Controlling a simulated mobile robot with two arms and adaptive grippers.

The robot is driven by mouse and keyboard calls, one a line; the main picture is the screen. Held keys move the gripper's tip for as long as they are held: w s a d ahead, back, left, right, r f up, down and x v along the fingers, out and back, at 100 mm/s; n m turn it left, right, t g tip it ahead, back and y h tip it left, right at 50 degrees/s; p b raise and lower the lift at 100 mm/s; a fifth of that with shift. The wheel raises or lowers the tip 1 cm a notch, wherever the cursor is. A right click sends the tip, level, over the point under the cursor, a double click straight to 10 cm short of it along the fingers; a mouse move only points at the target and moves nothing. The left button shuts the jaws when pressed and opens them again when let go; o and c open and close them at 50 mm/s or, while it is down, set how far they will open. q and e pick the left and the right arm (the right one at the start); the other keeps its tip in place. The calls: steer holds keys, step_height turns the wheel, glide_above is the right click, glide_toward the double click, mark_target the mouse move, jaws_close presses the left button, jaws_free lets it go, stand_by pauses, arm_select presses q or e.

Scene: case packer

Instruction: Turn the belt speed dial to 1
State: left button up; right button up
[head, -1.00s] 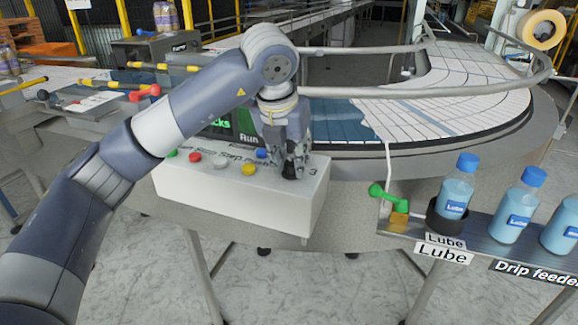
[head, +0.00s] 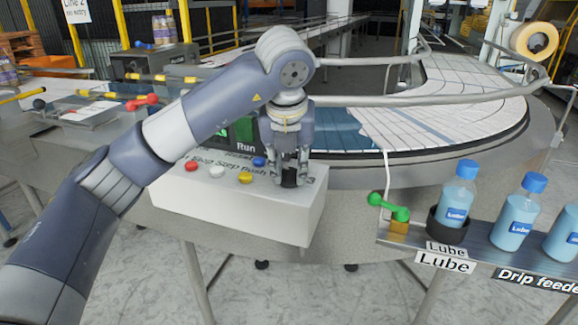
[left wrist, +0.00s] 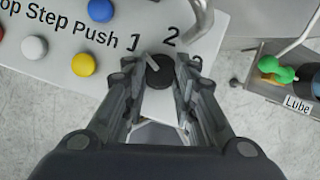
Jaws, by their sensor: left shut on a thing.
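The belt speed dial is a black round knob (left wrist: 160,74) with a pale pointer bar, on the white control box (head: 240,207). The digits 1, 2 and 3 are printed around it. My left gripper (head: 290,180) points down over the dial at the box's right end. In the left wrist view its fingers (left wrist: 160,78) are closed on both sides of the dial. The dial is partly hidden by the fingers in the head view. My right gripper is not in view.
Red, white, yellow and blue buttons (head: 245,178) sit left of the dial. A dark screen (head: 243,132) stands behind them. To the right, a green-handled valve (head: 388,206) and several blue lube bottles (head: 457,200) stand on a rail. A curved conveyor (head: 440,120) lies behind.

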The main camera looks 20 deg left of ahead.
arm_select(q)
steer(key=o, duration=1.1)
steer(key=shift+w, duration=0.1)
steer(key=shift+r, duration=0.1)
steer(key=v, duration=1.1)
steer(key=shift+s+d+r, duration=0.1)
steer(key=shift+s+r, duration=0.2)
steer(key=shift+r, duration=0.05)
